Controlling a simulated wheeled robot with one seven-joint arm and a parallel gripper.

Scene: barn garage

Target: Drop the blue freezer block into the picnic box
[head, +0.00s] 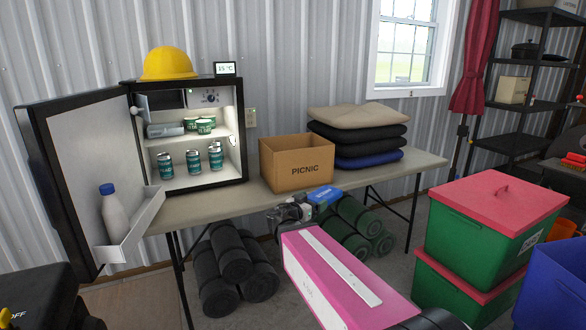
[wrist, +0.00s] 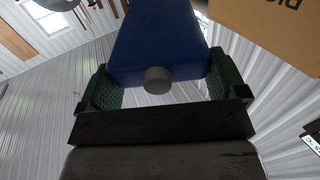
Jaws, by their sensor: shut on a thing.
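The blue freezer block (head: 324,195) is held in my gripper (head: 302,208), in front of the table's front edge in the head view. In the wrist view the block (wrist: 155,48) sits between the two green-padded fingers of my gripper (wrist: 160,88), with its grey round cap facing the camera. The picnic box (head: 297,170) is an open-topped brown cardboard box marked PICNIC, standing on the table behind and slightly left of the block. The box (wrist: 275,35) also fills the upper right of the wrist view. The inside bottom of the box is hidden.
The table (head: 225,200) also bears an open small fridge (head: 190,140) with cans and tubs, and a stack of folded cushions (head: 357,145) right of the box. The fridge door (head: 85,170) swings out left. Green bins with red lids (head: 490,225) stand at right.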

